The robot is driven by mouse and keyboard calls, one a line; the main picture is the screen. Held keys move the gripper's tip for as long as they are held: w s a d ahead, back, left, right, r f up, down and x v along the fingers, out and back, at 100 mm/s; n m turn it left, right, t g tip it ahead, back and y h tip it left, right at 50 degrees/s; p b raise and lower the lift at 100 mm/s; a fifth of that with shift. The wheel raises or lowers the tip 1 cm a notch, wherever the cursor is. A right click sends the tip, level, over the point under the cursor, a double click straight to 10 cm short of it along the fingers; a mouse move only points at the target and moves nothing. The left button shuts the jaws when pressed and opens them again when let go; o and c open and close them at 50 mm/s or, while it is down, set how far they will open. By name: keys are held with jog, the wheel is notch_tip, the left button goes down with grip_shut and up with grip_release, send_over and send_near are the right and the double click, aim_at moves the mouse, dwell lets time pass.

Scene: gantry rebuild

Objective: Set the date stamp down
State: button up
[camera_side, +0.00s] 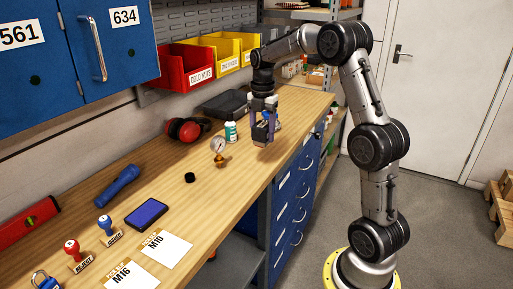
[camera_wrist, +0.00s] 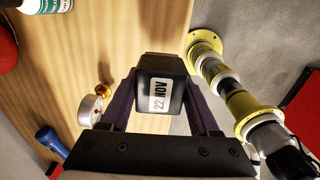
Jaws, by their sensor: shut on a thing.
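The date stamp (camera_wrist: 158,92) is a dark block with a white "22 NOV" label facing the wrist camera. My gripper (camera_wrist: 161,80) is shut on it, with one purple-grey finger on each side. In the side view my gripper (camera_side: 263,124) points down with the date stamp (camera_side: 260,136) between its fingers, low near the front edge of the wooden bench (camera_side: 210,185). I cannot tell whether the stamp's base touches the bench.
A white-and-green bottle (camera_side: 231,132) and a pressure gauge (camera_side: 219,150) stand left of my gripper. A black puck (camera_side: 190,178), ink pad (camera_side: 146,212), two handled stamps (camera_side: 73,252) and the M10 card (camera_side: 165,248) lie farther left.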

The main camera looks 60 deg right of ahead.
jog(key=w+f, duration=0.1)
jog(key=d+f, duration=0.1)
jog(key=w+f, duration=0.1)
jog(key=shift+w+d+f, duration=0.35)
jog(key=shift+f, duration=0.05)
jog(key=shift+w+d+f, duration=0.1)
jog(key=shift+w+f, duration=0.1)
jog(key=shift+f, duration=1.55)
jog(key=shift+f, duration=0.15)
jog(key=o, duration=1.4)
jog(key=shift+o, duration=0.2)
